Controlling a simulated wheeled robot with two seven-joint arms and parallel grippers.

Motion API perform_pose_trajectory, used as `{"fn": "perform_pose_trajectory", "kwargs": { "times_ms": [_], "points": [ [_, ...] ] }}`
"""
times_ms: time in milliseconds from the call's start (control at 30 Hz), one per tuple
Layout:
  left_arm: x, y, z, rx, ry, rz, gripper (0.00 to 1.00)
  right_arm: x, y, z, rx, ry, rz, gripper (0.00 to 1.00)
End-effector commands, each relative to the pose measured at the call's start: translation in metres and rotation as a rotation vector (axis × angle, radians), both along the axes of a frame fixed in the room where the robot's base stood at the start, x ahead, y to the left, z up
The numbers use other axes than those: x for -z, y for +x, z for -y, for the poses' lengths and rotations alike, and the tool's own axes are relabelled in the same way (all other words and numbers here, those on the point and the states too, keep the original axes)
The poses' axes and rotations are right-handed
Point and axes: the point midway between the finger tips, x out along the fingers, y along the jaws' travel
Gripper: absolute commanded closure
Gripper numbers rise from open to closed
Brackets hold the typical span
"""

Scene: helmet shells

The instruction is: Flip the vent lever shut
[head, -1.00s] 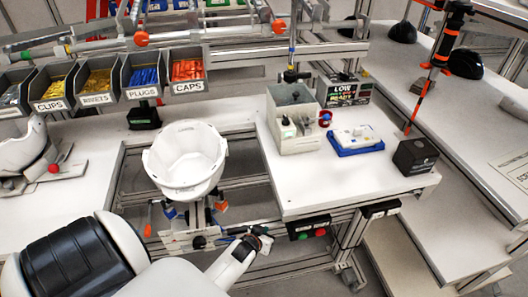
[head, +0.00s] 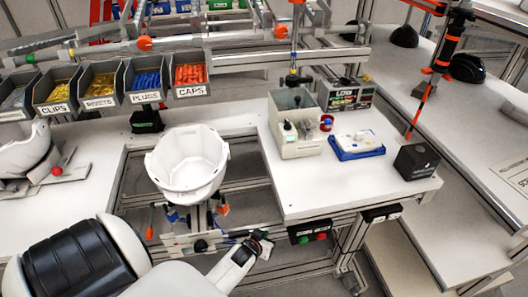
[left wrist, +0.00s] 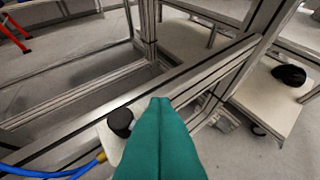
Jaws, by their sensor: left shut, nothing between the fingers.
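A white helmet shell (head: 188,163) sits open side up on a fixture in the gap of the bench. Below it are blue and orange clamp parts (head: 222,208). I cannot make out which part is the vent lever. My left gripper (head: 264,238) is at the front of the fixture, to the lower right of the shell, apart from it. In the left wrist view its teal fingers (left wrist: 160,102) are together with nothing between them. A black knob (left wrist: 120,121) on a pale block shows just left of the fingers. My right gripper is not in view.
Metal frame rails (head: 300,218) run close around my left gripper. A grey box (head: 298,140), a blue tray (head: 357,149) and a black cube (head: 415,158) stand on the right bench. Labelled bins (head: 145,82) hang at the back left.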

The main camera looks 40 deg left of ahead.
Motion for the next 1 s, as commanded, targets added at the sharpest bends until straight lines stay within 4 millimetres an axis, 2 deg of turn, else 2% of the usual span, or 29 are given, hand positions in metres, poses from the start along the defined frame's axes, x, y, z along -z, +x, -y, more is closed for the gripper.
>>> {"fn": "perform_pose_trajectory", "kwargs": {
  "times_ms": [33,400,767,867,1000],
  "points": [
    [0.005,-0.005,0.000,-0.003,-0.002,-0.014,1.00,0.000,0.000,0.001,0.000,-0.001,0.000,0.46],
    [0.005,-0.017,0.011,-0.002,-0.005,-0.016,1.00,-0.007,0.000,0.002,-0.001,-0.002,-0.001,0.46],
    [0.006,-0.019,0.013,-0.001,-0.006,-0.018,1.00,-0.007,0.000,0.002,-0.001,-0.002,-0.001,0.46],
    [0.003,-0.024,0.014,-0.001,-0.005,-0.019,1.00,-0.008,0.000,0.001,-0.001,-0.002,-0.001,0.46],
    [-0.011,-0.039,0.019,-0.001,-0.004,-0.016,1.00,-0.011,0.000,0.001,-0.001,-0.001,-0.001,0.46]
  ]
}}
